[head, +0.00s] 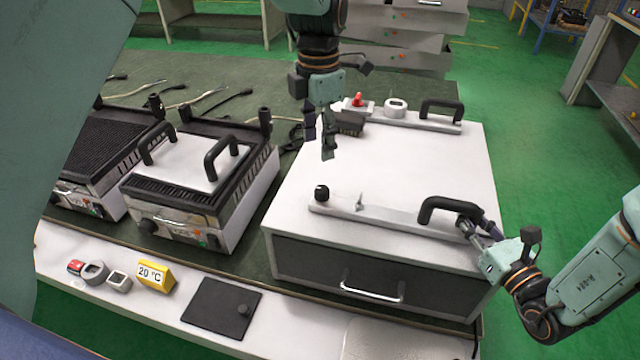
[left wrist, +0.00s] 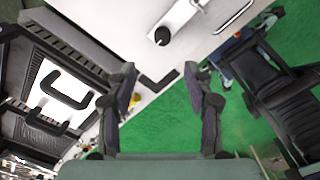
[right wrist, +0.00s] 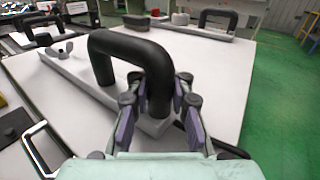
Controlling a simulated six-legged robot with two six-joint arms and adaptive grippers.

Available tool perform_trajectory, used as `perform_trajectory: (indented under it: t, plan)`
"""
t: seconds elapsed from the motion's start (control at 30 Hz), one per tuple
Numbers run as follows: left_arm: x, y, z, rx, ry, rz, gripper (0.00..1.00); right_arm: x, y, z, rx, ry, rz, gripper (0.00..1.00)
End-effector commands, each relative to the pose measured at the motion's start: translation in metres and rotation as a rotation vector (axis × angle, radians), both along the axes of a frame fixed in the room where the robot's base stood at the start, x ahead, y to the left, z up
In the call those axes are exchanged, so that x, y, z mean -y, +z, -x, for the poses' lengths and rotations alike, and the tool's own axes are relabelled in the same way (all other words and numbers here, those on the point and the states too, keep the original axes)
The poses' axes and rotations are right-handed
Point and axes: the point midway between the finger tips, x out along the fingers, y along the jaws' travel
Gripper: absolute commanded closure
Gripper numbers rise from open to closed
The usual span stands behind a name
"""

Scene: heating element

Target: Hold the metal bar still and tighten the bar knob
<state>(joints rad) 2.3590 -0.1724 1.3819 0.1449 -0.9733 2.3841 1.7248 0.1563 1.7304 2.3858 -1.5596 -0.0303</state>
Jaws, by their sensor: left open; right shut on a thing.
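The metal bar (head: 385,222) lies along the front of the white box's top. The black bar knob (head: 321,193) stands at its left end, with a small wing nut beside it and a black handle (head: 450,204) at its right end. The knob also shows in the left wrist view (left wrist: 162,36). My right gripper (head: 474,226) is shut on the handle's right leg; in the right wrist view, the fingers (right wrist: 155,100) sit either side of that leg (right wrist: 158,88). My left gripper (head: 319,138) is open and empty, above the box and behind the knob, apart from it.
A second bar (head: 425,121) with a handle lies at the back of the white box (head: 400,165), near a red-topped part and a grey ring. Two grills stand left. A yellow 20 °C block (head: 155,274) and a dark plate (head: 220,308) lie in front. Space above the knob is clear.

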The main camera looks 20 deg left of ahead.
Motion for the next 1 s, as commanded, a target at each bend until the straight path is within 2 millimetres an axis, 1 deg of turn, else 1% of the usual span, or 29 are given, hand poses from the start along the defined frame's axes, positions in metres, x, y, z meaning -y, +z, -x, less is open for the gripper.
perform_trajectory:
  t: [0.07, 0.17, 0.27, 0.6, 0.7, 0.8, 1.0]
  plan:
    - [0.003, 0.000, 0.000, -0.003, 0.020, 0.001, 0.48, 0.000, 0.000, 0.000, 0.001, 0.000, -0.001, 1.00]
    - [0.003, -0.008, 0.000, -0.006, 0.026, 0.003, 0.48, 0.000, 0.000, 0.000, 0.001, 0.000, -0.001, 1.00]
    - [0.003, -0.023, 0.000, -0.006, 0.025, 0.002, 0.48, 0.000, 0.000, 0.000, 0.001, 0.000, -0.001, 1.00]
    - [0.003, -0.085, 0.000, -0.005, 0.023, 0.002, 0.48, 0.000, 0.000, 0.000, 0.001, 0.000, -0.001, 1.00]
    - [0.003, -0.099, 0.000, -0.004, 0.023, 0.003, 0.48, 0.000, 0.000, 0.000, 0.001, 0.000, -0.001, 1.00]
    - [0.002, -0.110, 0.000, -0.004, 0.023, 0.002, 0.48, 0.000, 0.000, 0.000, 0.001, 0.000, -0.001, 1.00]
    - [0.002, -0.118, 0.000, -0.002, 0.023, 0.002, 0.48, 0.000, 0.000, 0.000, 0.001, 0.000, -0.001, 1.00]
